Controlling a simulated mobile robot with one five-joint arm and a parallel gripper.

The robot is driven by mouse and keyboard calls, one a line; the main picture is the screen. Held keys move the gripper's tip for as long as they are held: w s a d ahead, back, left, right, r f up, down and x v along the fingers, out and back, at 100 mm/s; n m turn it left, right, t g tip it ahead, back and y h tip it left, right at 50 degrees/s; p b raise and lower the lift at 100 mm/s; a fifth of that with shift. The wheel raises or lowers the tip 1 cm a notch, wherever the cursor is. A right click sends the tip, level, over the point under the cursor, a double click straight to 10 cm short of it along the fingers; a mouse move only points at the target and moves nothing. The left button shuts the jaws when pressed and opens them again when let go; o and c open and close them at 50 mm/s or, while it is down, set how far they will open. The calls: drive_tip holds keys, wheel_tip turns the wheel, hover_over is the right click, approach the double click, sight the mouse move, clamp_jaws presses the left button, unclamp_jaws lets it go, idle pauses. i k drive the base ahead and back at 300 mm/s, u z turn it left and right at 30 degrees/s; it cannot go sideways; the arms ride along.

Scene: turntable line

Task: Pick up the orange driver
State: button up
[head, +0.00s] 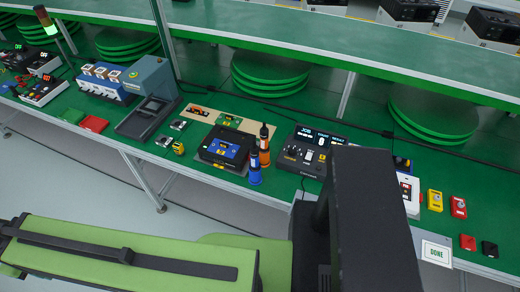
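The orange driver (264,146) stands upright on the green bench, right of the middle of the head view. It has a black upper end. A blue driver (254,168) stands close in front of it and slightly left, and may cover part of its lower end. A black fixture with a blue plate (223,149) sits directly left of both drivers. My gripper does not show in this view.
A dark control box (310,150) with a lit display stands right of the drivers. A tan board (215,117) lies behind the fixture. A grey machine (150,95) stands farther left. Yellow (434,200) and red (458,207) boxes stand at right. An upper shelf (330,50) runs behind.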

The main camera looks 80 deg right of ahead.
sight(264, 147)
drive_tip(key=i, duration=1.55)
drive_tip(key=u, duration=0.05)
